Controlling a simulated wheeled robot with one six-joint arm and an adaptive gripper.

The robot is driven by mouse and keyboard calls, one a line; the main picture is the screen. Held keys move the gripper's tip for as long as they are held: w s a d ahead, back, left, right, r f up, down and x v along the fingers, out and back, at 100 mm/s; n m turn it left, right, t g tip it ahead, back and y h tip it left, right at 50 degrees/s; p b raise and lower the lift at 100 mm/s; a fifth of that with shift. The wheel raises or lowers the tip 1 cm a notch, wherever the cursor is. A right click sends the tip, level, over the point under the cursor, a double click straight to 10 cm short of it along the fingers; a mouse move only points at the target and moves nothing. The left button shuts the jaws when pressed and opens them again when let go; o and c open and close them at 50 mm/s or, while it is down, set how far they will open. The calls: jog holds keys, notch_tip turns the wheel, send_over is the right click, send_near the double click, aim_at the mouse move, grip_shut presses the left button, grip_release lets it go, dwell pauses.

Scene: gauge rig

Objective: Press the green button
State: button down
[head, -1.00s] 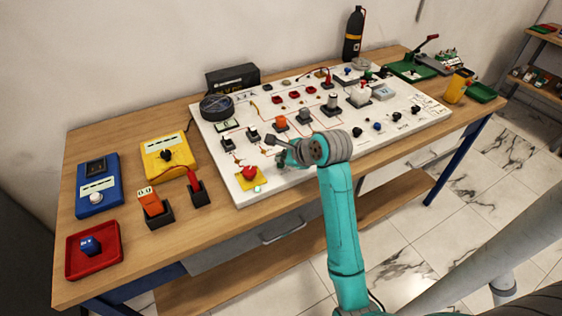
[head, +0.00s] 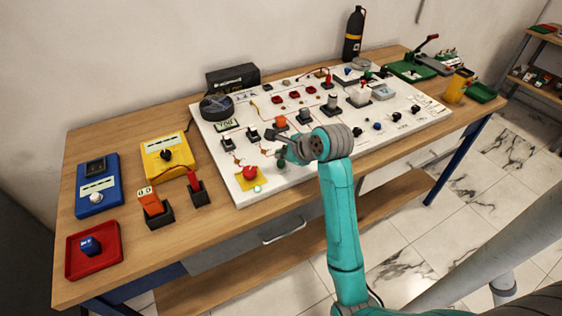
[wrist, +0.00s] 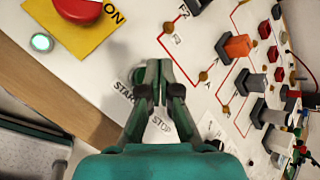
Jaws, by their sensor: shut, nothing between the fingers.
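A small round button with a pale, lit face and green rim (head: 257,189) sits at the front left corner of the white panel (head: 300,172). It also shows at the upper left of the wrist view (wrist: 41,42). My gripper (head: 281,165) is shut and empty, its fingertips together (wrist: 164,62). It is over the panel's front part, to the right of the button and apart from it. START and STOP labels show beside the fingers in the wrist view; what lies directly under the gripper is hidden.
A red mushroom button (head: 249,173) on a yellow plate stands right behind the green-rimmed button. Switches and orange and grey blocks (head: 280,123) stand farther back on the panel. The table's front edge is close by. A red tray (head: 94,250) lies at the left.

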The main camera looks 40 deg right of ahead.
aim_at(282, 163)
jog(key=shift+r, duration=0.1)
jog(key=shift+r, duration=2.45)
